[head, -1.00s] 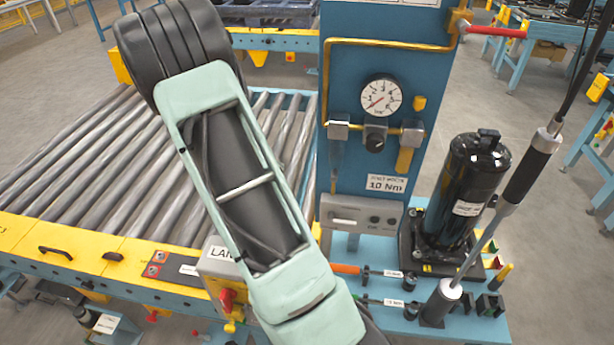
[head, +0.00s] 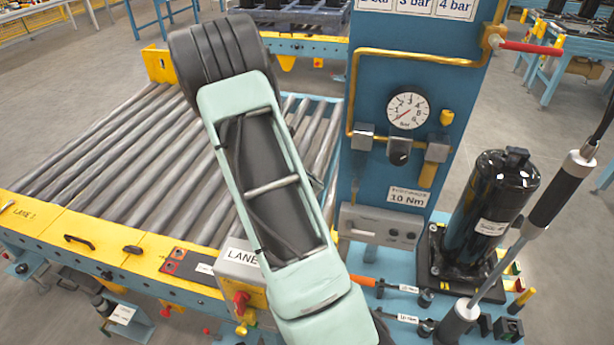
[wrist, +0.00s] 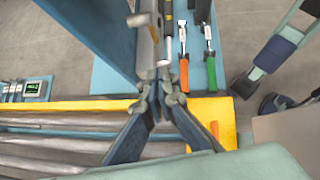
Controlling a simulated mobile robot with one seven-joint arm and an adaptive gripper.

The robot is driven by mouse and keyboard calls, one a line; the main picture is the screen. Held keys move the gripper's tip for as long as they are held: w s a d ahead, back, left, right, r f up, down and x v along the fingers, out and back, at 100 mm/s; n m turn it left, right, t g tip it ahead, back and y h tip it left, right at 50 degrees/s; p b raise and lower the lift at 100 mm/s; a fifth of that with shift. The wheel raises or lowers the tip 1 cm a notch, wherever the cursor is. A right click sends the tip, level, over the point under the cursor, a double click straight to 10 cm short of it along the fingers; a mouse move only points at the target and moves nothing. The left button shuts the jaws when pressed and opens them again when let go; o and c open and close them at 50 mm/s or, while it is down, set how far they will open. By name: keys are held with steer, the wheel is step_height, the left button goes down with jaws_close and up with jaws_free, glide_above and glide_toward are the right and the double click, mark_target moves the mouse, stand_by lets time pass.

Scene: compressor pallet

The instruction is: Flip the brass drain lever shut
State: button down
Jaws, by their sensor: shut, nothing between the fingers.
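A flat brass-coloured piece (head: 427,175) hangs down below the right fitting on the blue panel in the head view. It may be the drain lever, but I cannot tell for sure. A smaller yellow piece (head: 241,329) sits below a red knob by the lane box. My gripper (wrist: 160,84) is shut and empty in the wrist view, pointing away from the camera beside the blue panel and over the yellow rail. In the head view my forearm covers the area left of the panel, and the gripper is out of sight.
The blue panel (head: 408,70) carries a pressure gauge (head: 407,110) and a brass pipe. A black compressor (head: 487,205) stands right of it, beside a tall rod tool (head: 545,205). Orange (wrist: 184,72) and green (wrist: 211,72) handled tools lie near my gripper. A roller conveyor (head: 110,150) fills the left.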

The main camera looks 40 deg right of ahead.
mark_target(354, 193)
steer(key=s+d+f, duration=0.3)
steer(key=s+d, duration=0.1)
steer(key=d, duration=0.1)
steer(key=shift+s+d, duration=0.25)
steer(key=shift+s, duration=0.05)
